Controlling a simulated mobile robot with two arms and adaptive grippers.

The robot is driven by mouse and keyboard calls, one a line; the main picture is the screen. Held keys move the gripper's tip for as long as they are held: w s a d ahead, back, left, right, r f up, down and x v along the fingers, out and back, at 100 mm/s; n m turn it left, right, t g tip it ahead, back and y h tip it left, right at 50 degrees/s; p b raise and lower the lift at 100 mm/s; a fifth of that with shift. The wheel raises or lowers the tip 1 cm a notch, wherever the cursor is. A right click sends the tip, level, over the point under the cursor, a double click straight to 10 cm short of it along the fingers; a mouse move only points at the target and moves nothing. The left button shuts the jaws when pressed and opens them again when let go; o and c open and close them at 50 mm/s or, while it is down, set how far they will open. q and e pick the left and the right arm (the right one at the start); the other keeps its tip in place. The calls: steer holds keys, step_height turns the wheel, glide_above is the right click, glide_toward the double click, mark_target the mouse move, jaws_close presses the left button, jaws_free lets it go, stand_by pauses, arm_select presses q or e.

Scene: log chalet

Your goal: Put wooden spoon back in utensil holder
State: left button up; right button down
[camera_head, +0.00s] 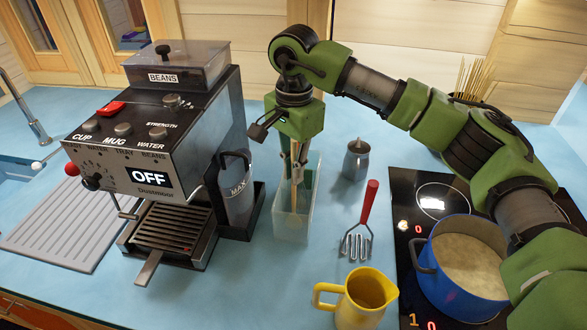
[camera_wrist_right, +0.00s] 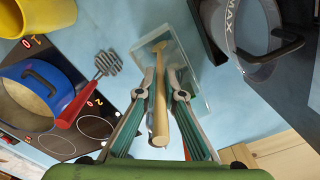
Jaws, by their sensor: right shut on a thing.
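My right gripper (camera_head: 297,172) points down over the utensil holder (camera_head: 291,228), a clear open-topped box on the blue counter. It is shut on the wooden spoon (camera_wrist_right: 160,118), whose thick handle end lies between the fingers in the right wrist view. The spoon's far end reaches down toward the holder (camera_wrist_right: 197,92), over or inside its opening; I cannot tell how deep it is. In the head view the fingers hide most of the spoon. My left gripper is not in view.
A coffee machine (camera_head: 150,130) with a jug (camera_head: 238,195) stands close left of the holder. On the right are a moka pot (camera_head: 355,160), a red-handled masher (camera_head: 369,205), a yellow pitcher (camera_head: 352,306) and a blue pot (camera_head: 450,290) on the hob.

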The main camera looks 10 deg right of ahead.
steer(key=c, duration=2.1)
jaws_free()
steer(key=shift+r, duration=0.15)
steer(key=shift+r+p, duration=2.45)
steer(key=shift+r, duration=1.7)
steer(key=shift+f, duration=0.15)
